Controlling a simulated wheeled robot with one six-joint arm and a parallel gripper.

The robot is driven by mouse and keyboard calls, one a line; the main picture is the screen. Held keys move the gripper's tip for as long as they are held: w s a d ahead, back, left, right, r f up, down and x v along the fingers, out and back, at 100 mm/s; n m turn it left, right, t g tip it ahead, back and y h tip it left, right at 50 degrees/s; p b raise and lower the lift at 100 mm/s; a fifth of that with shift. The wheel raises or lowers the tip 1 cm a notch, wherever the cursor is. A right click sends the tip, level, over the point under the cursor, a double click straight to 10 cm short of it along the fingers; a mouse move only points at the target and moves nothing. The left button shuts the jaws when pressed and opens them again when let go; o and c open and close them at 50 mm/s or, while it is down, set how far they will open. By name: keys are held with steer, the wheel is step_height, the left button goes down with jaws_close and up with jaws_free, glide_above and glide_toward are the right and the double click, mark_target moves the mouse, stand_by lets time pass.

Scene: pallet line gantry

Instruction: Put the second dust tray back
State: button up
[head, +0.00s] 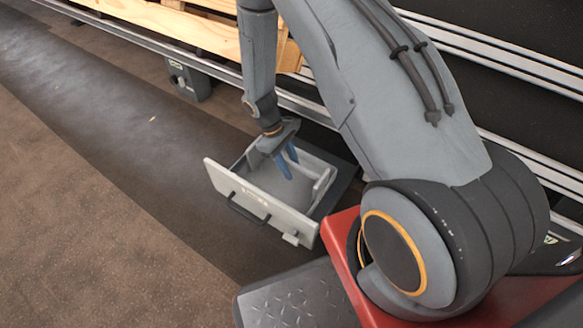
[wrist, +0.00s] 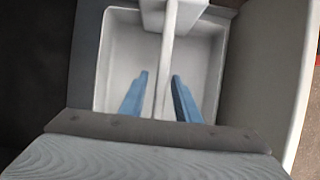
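The dust tray (head: 225,185) is a light grey open box with a tall front panel, a dark bar handle and a small label. It sits low at the foot of the rail line, front panel facing the open floor. My gripper (head: 289,166) has two blue fingers pointing down over the tray's inside. In the wrist view my gripper (wrist: 159,76) has its fingers apart, with the pale dividing wall (wrist: 164,62) of the tray (wrist: 120,60) between them. A gap shows beside the wall, and nothing is held. Fingertip depth is hard to judge. My arm hides part of the tray's back.
Silver rails (head: 130,34) run diagonally behind the tray, with a wooden pallet (head: 190,28) on them. A dark grey box unit (head: 189,79) hangs under the rail, up and left of the tray. The brown floor (head: 90,220) in front and left is clear.

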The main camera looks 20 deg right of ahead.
steer(key=p+v, duration=0.4)
steer(key=v, duration=0.7)
steer(key=shift+w+r, duration=0.1)
steer(key=shift+r, duration=0.2)
steer(key=s+a+r+t+y, duration=0.1)
steer(key=s+a+r, duration=0.3)
steer(key=a+r, duration=0.5)
steer(key=s+a+r+t+y, duration=0.1)
steer(key=s+a+r, duration=0.25)
steer(key=r, duration=0.95)
steer(key=s+a+r+t+y, duration=0.1)
steer(key=s+a+r, duration=0.2)
steer(key=s+r, duration=0.3)
steer(key=s+a+r+m+y, duration=0.1)
steer(key=s+a+r, duration=0.2)
steer(key=s+r, duration=0.4)
steer(key=s, duration=0.7)
steer(key=shift+s+r+t+y, duration=0.15)
steer(key=shift+r+t+y, duration=0.1)
steer(key=shift+t+y, duration=0.15)
steer(key=shift+a, duration=0.15)
